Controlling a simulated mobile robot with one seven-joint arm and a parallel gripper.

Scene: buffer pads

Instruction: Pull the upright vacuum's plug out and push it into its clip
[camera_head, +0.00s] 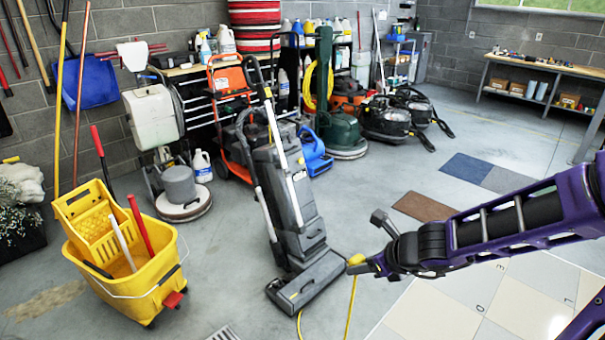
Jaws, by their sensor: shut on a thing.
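The upright vacuum (287,190) is grey and black and stands in the middle, with its floor head (308,279) toward me and its handle leaning back to the upper left. My purple arm comes in from the right. My gripper (360,266) is just right of the vacuum's floor head in the picture. It is shut on a small yellow plug (355,260). A yellow cord (352,303) hangs from the plug, and more yellow cord shows below the floor head. I cannot make out the clip or any socket.
A yellow mop bucket (128,265) stands at the left, with poles near it. A floor machine (182,195), a blue container (314,153) and a green machine (341,132) stand behind the vacuum. Pale floor tiles (440,305) lie at the lower right. The grey floor right of the vacuum is mostly clear.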

